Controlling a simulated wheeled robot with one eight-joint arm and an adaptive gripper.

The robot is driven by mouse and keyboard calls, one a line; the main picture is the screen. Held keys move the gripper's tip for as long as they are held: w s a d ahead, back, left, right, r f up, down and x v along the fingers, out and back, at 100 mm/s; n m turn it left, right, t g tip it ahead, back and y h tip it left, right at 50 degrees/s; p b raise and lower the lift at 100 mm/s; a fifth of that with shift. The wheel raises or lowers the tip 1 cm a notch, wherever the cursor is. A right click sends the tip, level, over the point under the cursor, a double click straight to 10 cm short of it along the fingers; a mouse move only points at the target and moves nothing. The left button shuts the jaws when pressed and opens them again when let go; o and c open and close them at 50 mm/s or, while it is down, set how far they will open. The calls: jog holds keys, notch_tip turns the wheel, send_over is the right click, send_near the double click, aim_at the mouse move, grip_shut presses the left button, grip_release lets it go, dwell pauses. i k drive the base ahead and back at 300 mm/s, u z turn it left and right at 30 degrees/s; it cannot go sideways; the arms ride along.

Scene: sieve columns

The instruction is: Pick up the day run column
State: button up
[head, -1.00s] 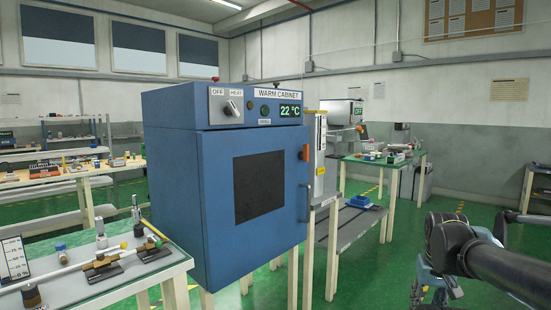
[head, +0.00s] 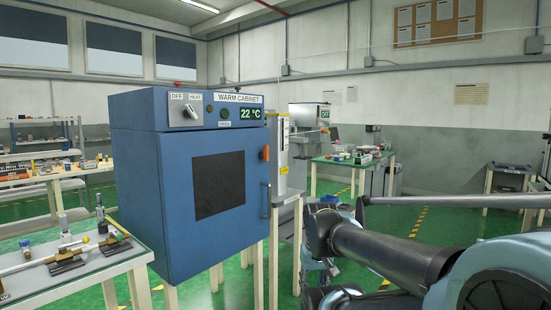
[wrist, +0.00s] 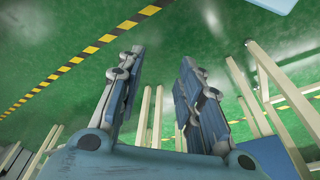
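I cannot single out a day run column by any label in these frames. On the grey-topped bench (head: 95,268) at the lower left of the head view, a pale rod (head: 22,267) lies across dark holders, with small upright fittings (head: 101,215) behind it. These are too small to name surely.
A blue warm cabinet (head: 218,190) reading 22 °C, door closed, stands at the centre left. A green-topped table (head: 352,163) with small items is behind it. Another laden bench (head: 45,178) is at the far left. Pale table legs (wrist: 282,92) show near my gripper. Floor at right is fairly clear.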

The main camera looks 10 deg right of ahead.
aim_at(278, 124)
jog(key=u, duration=0.3)
jog(key=i, duration=1.3)
jog(key=z, duration=0.75)
jog(key=i, duration=0.65)
jog(key=z, duration=0.5)
